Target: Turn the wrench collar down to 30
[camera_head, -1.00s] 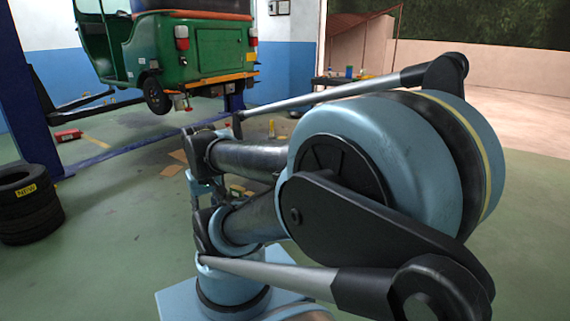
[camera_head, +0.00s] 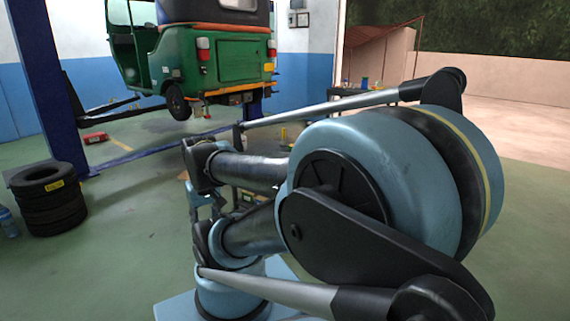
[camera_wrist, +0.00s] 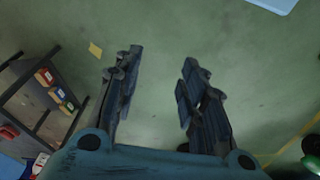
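No wrench or collar can be made out in either view. My gripper (camera_wrist: 160,72) is open in the wrist view, with its two fingers wide apart and only green floor between them. It holds nothing. In the head view my own arm fills the middle and right and hides much of what lies behind it.
A green rickshaw (camera_head: 225,62) is raised on a lift with a blue post (camera_head: 47,88). Stacked tyres (camera_head: 48,200) stand at the left. A dark rack (camera_wrist: 32,98) with coloured bins (camera_wrist: 55,90) is left in the wrist view. A bench (camera_head: 345,95) stands far back.

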